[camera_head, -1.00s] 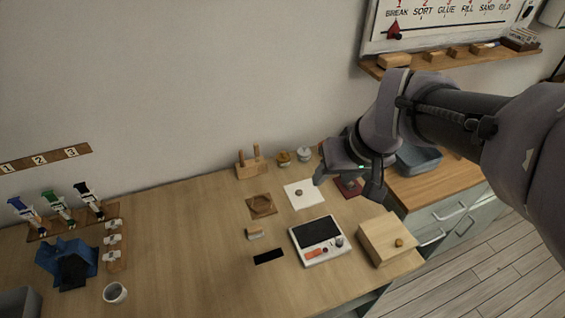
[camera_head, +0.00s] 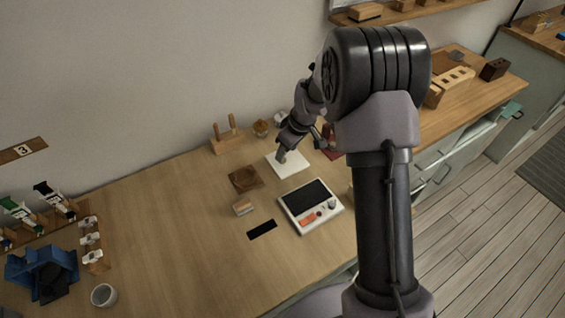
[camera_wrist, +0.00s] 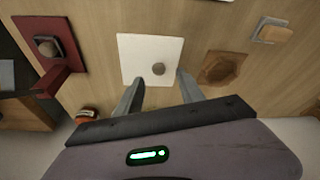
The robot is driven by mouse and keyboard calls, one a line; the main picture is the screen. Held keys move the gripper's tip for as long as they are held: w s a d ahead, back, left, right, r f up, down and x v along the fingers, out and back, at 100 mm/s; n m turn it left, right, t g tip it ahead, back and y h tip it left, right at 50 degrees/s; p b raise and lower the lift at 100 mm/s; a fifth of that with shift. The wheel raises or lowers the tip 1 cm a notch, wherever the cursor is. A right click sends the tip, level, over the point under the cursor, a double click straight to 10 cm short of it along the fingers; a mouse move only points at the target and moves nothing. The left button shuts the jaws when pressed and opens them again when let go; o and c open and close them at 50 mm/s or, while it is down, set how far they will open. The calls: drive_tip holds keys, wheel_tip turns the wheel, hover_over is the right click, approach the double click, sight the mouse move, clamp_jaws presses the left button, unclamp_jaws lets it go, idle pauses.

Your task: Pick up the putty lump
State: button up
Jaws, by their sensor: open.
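The putty lump (camera_wrist: 158,69) is a small round grey-brown lump on a white square sheet (camera_wrist: 130,48). My gripper (camera_wrist: 160,84) is open in the wrist view, with one finger on each side of the lump's line and the lump just beyond the fingertips. No contact with the lump shows. In the head view my gripper (camera_head: 283,154) is over the white sheet (camera_head: 290,166) and hides the lump.
A hexagonal wooden dish (camera_head: 245,179) lies left of the sheet. A red stand (camera_wrist: 63,50) with a dark round piece is on its other side. A scale (camera_head: 311,206) and a wooden block (camera_head: 242,207) are nearer. Jars (camera_head: 261,127) stand behind. The left-middle table is clear.

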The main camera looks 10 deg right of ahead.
drive_tip(key=b+x, duration=0.2)
drive_tip(key=x, duration=0.3)
drive_tip(key=shift+w+d+r, duration=0.1)
drive_tip(key=shift+r, duration=0.15)
clamp_jaws()
drive_tip(key=shift+r, duration=0.1)
